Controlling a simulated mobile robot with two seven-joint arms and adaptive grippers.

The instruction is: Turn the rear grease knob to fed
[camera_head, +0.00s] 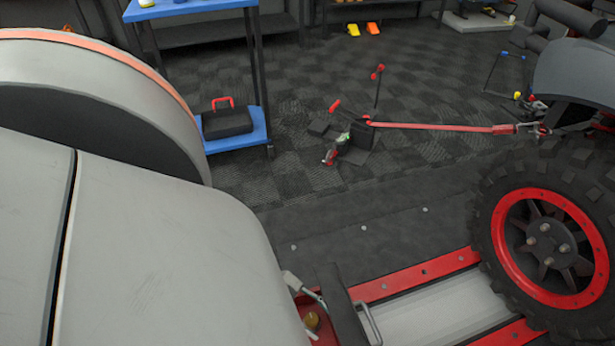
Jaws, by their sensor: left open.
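A small brass-coloured knob (312,320) shows at the bottom centre, on the red frame of the roller dyno (415,278). I cannot tell if it is the rear grease knob, and its setting is too small to read. What looks like the pale tip of my left gripper (307,291) is just above the knob, apparently open and empty. My large grey left arm fills the left side and hides most of this gripper. I cannot tell whether it touches anything. My right gripper is out of the picture.
A dark block (342,305) with a metal loop handle (369,322) stands right beside the knob. A big knobbly tyre (485,235) with a red rim sits at right. A red strap (440,127) runs to a floor anchor. A blue cart (238,139) stands behind.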

